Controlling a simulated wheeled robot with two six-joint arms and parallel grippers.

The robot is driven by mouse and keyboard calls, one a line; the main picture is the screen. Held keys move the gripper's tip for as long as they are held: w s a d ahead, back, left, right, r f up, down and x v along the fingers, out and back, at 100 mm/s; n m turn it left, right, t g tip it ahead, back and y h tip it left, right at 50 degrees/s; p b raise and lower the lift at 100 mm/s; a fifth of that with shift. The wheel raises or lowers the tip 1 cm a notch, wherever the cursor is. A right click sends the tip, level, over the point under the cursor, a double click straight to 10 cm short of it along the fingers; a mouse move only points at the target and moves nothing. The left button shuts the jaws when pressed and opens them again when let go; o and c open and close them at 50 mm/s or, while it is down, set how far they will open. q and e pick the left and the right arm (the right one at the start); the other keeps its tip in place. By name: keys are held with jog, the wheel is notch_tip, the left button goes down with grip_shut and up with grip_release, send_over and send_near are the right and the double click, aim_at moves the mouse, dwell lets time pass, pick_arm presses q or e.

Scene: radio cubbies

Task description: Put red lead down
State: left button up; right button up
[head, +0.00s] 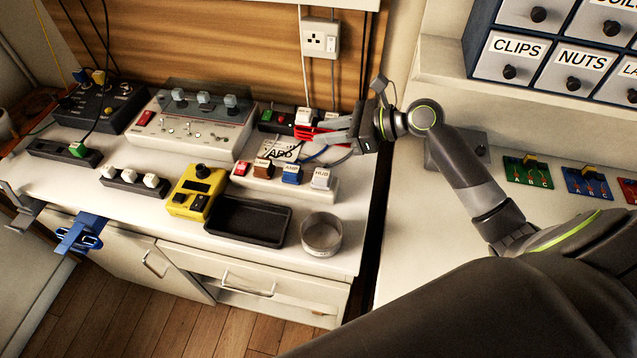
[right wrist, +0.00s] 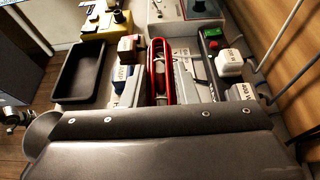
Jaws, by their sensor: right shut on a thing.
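The red lead (head: 305,133) is a coiled bundle at the jaws of my right gripper (head: 328,133), above the back right of the left bench. My right gripper is shut on it. In the right wrist view the red lead (right wrist: 161,72) shows as a long narrow loop in the middle, over the row of plugs and the bench. I cannot tell whether its lower side touches anything. My left gripper is not in view.
A black tray (head: 248,221) and a round tin (head: 321,234) stand at the bench front. A yellow box (head: 195,192), a block with several coloured plugs (head: 290,175) and a grey console (head: 190,128) crowd the bench.

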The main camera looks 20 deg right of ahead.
aim_at(328, 163)
notch_tip(328, 163, down, 10)
jog(key=shift+r+b, duration=0.25)
jog(key=shift+b, duration=0.45)
jog(key=o, duration=0.7)
jog(key=shift+f, duration=0.15)
